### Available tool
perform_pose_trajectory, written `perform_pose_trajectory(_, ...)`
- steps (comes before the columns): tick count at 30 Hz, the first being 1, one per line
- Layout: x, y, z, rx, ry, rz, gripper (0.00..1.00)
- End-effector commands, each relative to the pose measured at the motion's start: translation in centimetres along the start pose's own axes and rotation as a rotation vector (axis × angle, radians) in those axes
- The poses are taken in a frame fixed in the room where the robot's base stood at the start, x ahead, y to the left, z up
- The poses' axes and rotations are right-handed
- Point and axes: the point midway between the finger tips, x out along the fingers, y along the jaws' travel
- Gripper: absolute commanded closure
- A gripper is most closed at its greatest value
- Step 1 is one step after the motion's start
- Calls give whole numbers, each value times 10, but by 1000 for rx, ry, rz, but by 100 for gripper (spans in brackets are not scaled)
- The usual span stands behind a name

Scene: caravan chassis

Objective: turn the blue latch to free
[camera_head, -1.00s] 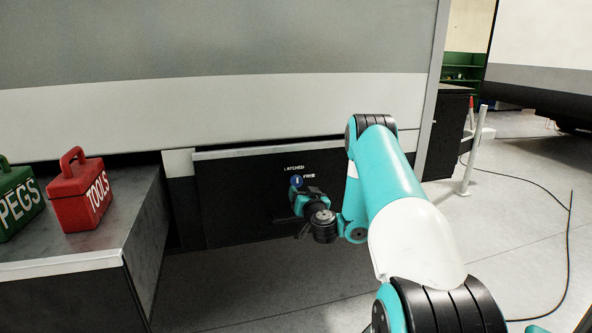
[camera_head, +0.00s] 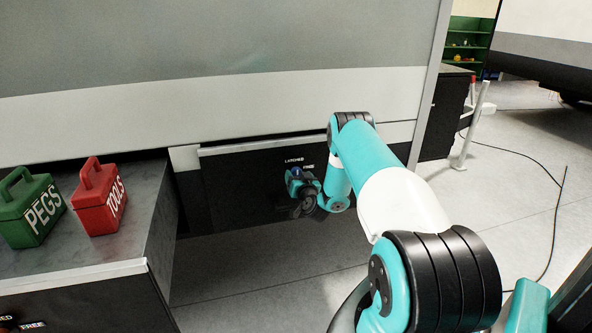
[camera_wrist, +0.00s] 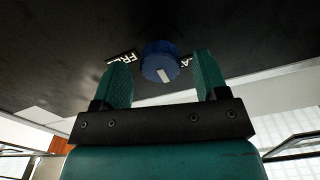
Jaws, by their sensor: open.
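The blue latch (camera_wrist: 160,62) is a round knob with a pale pointer mark on the dark panel (camera_head: 240,180). In the wrist view it lies between the tips of my gripper (camera_wrist: 158,80), whose two teal fingers stand apart on either side of it. I cannot tell whether either finger touches it. There, only a small blue part of the latch (camera_head: 297,171) shows behind my gripper (camera_head: 296,180).
A green PEGS box (camera_head: 28,208) and a red TOOLS box (camera_head: 98,200) stand on the grey counter (camera_head: 140,225) at left. A white post (camera_head: 470,130) and a cable (camera_head: 558,200) are at right. The floor below the panel is clear.

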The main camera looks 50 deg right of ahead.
Motion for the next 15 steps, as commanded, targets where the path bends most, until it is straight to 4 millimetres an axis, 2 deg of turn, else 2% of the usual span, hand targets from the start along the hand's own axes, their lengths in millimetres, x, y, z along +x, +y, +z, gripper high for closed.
perform_pose_trajectory(7, 20, -2, 0, -1, -2, -6, 33)
perform_pose_trajectory(15, 28, 0, 0, 1, -1, 0, 33)
